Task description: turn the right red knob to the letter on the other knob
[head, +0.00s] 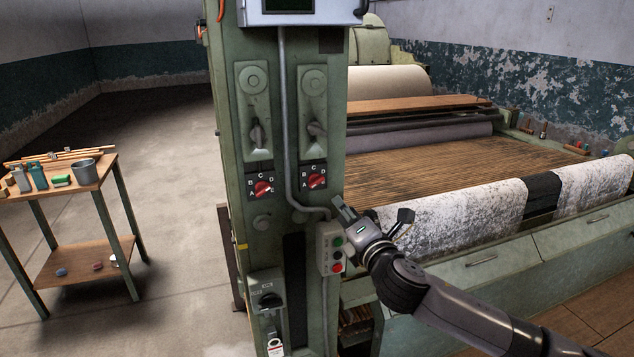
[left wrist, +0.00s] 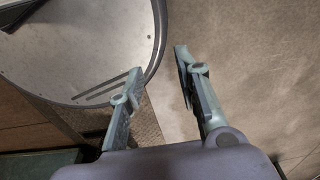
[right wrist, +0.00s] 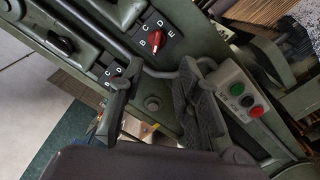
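Two red knobs sit side by side on black lettered plates on the green machine column, the left knob (head: 263,188) and the right knob (head: 316,181). The right knob (right wrist: 155,40) shows clearly in the right wrist view; the other plate is partly hidden behind a finger. Letters A to D are visible around the knobs, but I cannot tell for certain which letter either pointer marks. My right gripper (head: 373,212) is open and empty, below and right of the right knob, apart from it; its fingers (right wrist: 155,90) are spread. My left gripper (left wrist: 153,75) is open and empty above the floor.
A button box (head: 330,247) and a grey conduit (head: 287,120) are on the column close to my right gripper. Levers (head: 257,135) hang above the knobs. The loom bed with speckled cloth (head: 440,220) lies right. A wooden cart (head: 85,190) stands left.

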